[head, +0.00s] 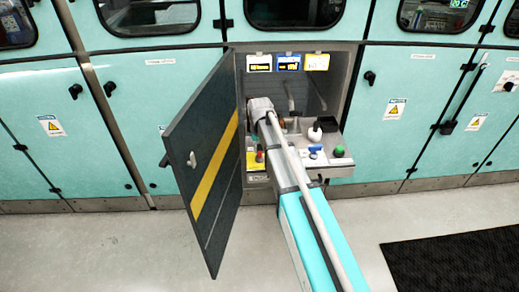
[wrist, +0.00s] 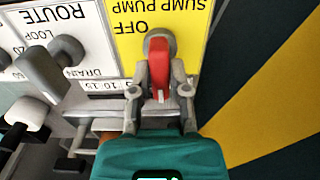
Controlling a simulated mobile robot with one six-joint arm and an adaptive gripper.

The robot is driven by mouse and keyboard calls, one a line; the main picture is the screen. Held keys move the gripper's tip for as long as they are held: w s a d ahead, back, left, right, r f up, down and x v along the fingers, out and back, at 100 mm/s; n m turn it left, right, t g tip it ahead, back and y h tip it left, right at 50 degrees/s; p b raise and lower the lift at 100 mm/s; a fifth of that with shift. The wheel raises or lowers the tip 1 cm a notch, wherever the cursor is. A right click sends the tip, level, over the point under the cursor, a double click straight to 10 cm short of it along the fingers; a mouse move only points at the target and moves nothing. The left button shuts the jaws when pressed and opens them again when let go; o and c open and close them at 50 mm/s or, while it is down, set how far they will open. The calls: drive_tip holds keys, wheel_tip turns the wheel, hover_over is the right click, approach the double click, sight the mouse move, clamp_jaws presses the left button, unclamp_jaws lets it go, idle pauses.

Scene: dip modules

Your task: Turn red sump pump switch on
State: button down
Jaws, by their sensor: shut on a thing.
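The red sump pump switch (wrist: 160,80) shows in the wrist view. Its red lever hangs from a round grey pivot on a yellow label (wrist: 128,50) that reads "SUMP PUMP" and "OFF" upside down. My gripper (wrist: 161,91) has one finger on each side of the lever and is shut on it. In the head view, my arm reaches into the open cabinet, and the yellow label (head: 251,160) shows low at the left side. The arm hides most of my gripper there.
The open dark door (head: 205,160) with a yellow stripe stands close to the left of my arm. Beside the switch in the wrist view is a grey route lever (wrist: 50,65). A green knob (head: 338,151) and a black-and-white lever (head: 315,132) are to the right.

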drive_tip(key=c, duration=0.6)
unclamp_jaws()
drive_tip(key=shift+m, duration=0.3)
